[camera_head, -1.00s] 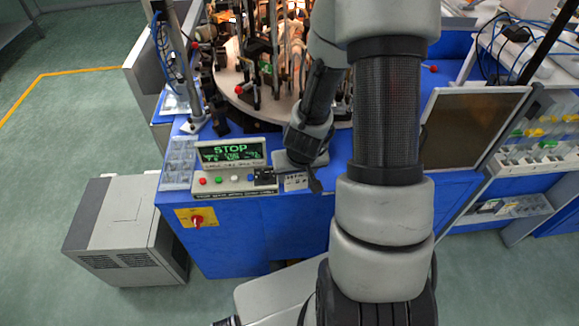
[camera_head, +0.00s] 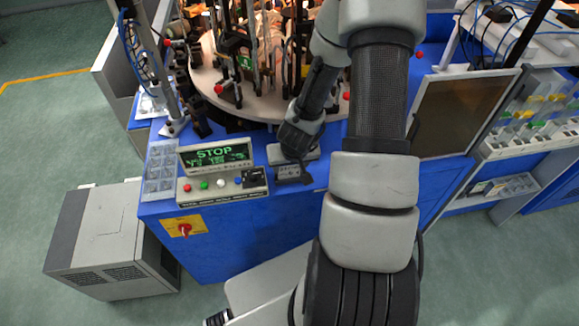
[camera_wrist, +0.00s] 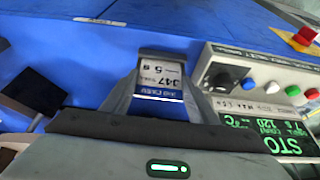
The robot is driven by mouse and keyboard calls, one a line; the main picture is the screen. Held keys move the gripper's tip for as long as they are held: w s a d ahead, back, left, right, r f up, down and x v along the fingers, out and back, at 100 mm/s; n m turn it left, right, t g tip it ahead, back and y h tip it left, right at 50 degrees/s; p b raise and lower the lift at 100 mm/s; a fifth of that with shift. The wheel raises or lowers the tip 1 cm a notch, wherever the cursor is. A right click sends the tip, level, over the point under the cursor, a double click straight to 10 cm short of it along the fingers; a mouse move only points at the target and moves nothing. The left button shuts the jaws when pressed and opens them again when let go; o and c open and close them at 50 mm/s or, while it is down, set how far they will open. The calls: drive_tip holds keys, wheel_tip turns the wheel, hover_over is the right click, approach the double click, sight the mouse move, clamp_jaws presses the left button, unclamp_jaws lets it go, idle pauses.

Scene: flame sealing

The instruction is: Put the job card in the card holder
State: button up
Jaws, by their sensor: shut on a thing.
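The job card (camera_wrist: 160,78) is a small pale card with dark print and a blue band. In the wrist view it sits between the two fingertips of my gripper (camera_wrist: 160,95), which is shut on it. In the head view my gripper (camera_head: 292,174) is at the front of the blue bench, just right of the control box; the card cannot be made out clearly there. I cannot pick out the card holder with certainty in either view.
The control box (camera_head: 222,172) with a green STOP display and coloured buttons stands close beside my gripper. A round turntable (camera_head: 240,100) with upright fixtures is behind it. A clear compartment tray (camera_head: 160,172) is at left. A dark screen (camera_head: 462,115) stands at right.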

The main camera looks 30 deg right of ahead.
drive_tip(key=shift+f, duration=0.2)
drive_tip(key=o, duration=1)
drive_tip(key=shift+r, duration=0.1)
drive_tip(key=shift+r, duration=0.25)
drive_tip(key=p+v, duration=0.1)
drive_tip(key=v, duration=1)
drive_tip(key=shift+s+a+r+p, duration=0.1)
drive_tip(key=shift+s+r+p, duration=0.15)
drive_tip(key=shift+p, duration=0.1)
